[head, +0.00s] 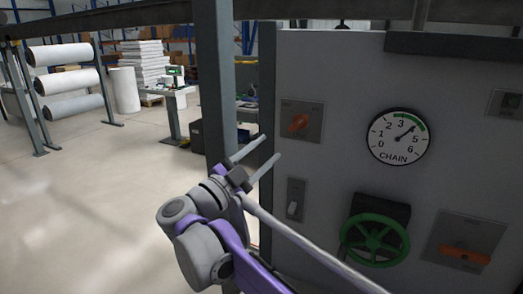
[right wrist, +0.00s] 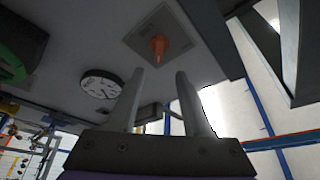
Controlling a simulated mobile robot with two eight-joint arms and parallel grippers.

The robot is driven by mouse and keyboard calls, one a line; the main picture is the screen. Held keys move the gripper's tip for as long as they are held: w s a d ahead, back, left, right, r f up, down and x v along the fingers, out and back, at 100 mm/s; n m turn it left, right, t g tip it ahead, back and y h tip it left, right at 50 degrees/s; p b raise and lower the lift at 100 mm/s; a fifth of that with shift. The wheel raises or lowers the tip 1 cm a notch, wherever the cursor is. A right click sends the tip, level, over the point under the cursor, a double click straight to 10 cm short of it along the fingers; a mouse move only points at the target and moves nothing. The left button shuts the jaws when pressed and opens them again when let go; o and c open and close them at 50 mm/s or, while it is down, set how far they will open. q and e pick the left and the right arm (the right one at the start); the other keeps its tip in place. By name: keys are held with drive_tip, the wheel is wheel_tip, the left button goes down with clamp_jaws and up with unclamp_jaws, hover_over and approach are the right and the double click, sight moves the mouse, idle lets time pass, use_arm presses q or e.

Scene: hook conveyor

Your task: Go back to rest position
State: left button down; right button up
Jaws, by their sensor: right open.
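My right gripper (head: 271,147) is open, with its two fingers apart and nothing between them. In the head view it is raised in front of the left edge of the grey control panel (head: 340,170), near a dark upright post (head: 215,80). In the right wrist view the two fingers (right wrist: 160,73) point up toward the panel, empty. An orange knob (right wrist: 159,46) shows beyond them, apart from the fingertips. My left gripper is not in view.
Open floor (head: 80,210) lies left.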

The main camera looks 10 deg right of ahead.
drive_tip(key=s+f+n+t+y, duration=0.1)
drive_tip(key=s+f+n+y, duration=0.3)
drive_tip(key=f+n+y, duration=0.6)
drive_tip(key=s+f+n+y, duration=0.4)
drive_tip(key=f+n+y, duration=0.5)
drive_tip(key=n+y, duration=0.1)
drive_tip(key=s+d+f+g+h, duration=0.2)
drive_tip(key=s+d+f+g, duration=0.2)
drive_tip(key=s+f, duration=0.5)
drive_tip(key=s+d+f+g+h, duration=0.1)
drive_tip(key=s+d+f+g, duration=0.3)
drive_tip(key=s+f, duration=0.5)
wheel_tip(320, 180, down, 3)
drive_tip(key=shift+s+d+f+g+h, duration=0.15)
drive_tip(key=shift+s+d+g+h, duration=0.25)
drive_tip(key=shift+d, duration=0.25)
